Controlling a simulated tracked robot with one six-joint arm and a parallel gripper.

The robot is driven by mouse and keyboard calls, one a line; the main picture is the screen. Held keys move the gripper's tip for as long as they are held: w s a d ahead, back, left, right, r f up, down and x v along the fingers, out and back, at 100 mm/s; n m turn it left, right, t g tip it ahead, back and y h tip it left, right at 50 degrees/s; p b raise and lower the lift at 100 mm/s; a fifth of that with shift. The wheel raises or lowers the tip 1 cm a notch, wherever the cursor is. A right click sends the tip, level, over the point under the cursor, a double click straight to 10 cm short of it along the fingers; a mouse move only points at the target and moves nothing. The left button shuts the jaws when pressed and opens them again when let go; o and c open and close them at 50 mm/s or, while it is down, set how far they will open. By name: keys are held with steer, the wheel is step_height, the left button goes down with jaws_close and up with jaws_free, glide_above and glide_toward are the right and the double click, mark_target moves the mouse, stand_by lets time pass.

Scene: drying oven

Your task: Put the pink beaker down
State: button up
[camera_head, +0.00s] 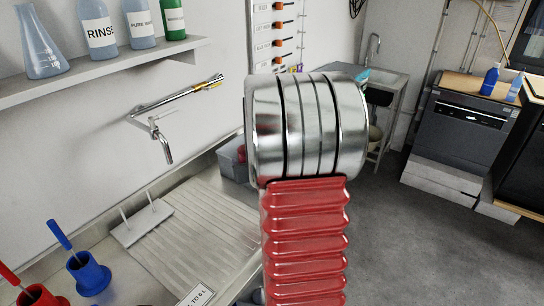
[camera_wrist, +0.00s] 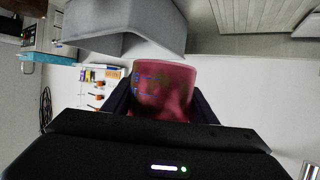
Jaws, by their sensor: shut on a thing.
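The pink beaker (camera_wrist: 163,90) is see-through and shows in the middle of the wrist view. It sits between the two dark fingers of my gripper (camera_wrist: 162,100), which is shut on it. A grey bin (camera_wrist: 125,40) appears just beyond the beaker, at the top of the wrist view; I cannot tell the gap between them.
A ribbed draining board (camera_head: 195,235) lies left of my arm, with a white pegged stand (camera_head: 142,222) on it. A blue holder (camera_head: 89,274) and a red holder (camera_head: 40,296) stand at lower left. A tap (camera_head: 160,140) sticks out below a bottle shelf (camera_head: 110,65).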

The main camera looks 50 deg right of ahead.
steer(key=w+a+n+y, duration=0.2)
steer(key=w+a, duration=0.1)
steer(key=a, duration=1)
steer(key=w+a+f+n+t+y, duration=0.1)
steer(key=w+a+n+y, duration=0.1)
steer(key=a, duration=1.1)
steer(key=w+a+n+y, duration=0.2)
steer(key=w+a, duration=0.3)
steer(key=a, duration=0.8)
steer(key=shift+a+f+t+y, duration=0.35)
steer(key=shift+t+y, duration=0.05)
steer(key=shift+s, duration=0.2)
